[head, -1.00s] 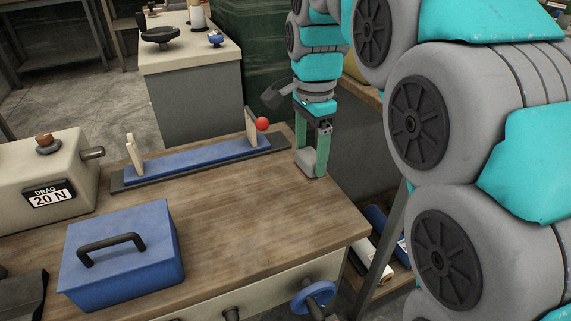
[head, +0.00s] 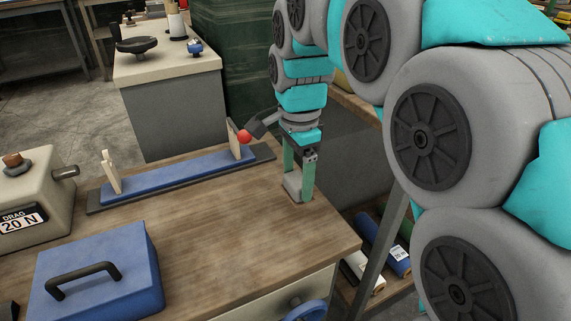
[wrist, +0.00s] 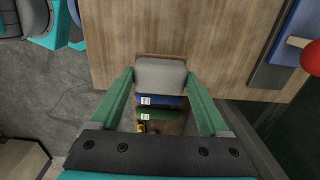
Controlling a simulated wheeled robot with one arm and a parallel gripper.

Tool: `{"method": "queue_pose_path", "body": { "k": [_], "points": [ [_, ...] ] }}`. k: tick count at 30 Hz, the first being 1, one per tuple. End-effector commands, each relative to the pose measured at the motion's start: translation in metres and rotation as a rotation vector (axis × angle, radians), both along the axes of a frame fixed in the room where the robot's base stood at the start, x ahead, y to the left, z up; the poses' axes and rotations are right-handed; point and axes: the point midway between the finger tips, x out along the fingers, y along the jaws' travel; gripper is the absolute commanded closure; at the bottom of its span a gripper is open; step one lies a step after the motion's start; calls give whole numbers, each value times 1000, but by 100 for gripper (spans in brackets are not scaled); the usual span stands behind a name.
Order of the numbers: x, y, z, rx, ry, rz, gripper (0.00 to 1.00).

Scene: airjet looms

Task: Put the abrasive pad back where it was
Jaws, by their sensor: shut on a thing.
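The abrasive pad is a light grey block (head: 292,187), low at the far right part of the wooden bench. My gripper (head: 301,190) has green fingers, points down and is shut on the pad. In the wrist view the pad (wrist: 160,75) sits between the fingertips, close to the bench edge. A thin darker brown outline shows on the wood around its far side. The pad is at or just above the wood; I cannot tell whether it touches.
A blue rail with pale uprights (head: 180,174) and a red ball (head: 244,137) lies left of my gripper. A blue case (head: 100,270) and drag box (head: 30,205) stand at left. The bench's middle (head: 215,215) is clear. Rolls (head: 380,245) lie below, right.

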Motion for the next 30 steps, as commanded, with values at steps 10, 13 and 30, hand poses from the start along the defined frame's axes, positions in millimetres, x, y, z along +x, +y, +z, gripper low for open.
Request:
{"method": "queue_pose_path", "body": {
  "k": [10, 13, 30],
  "points": [
    [62, 11, -6, 1, 2, 1, 74],
    [76, 12, -8, 0, 3, 0, 74],
    [95, 16, -24, -1, 4, 2, 74]
  ]
}}
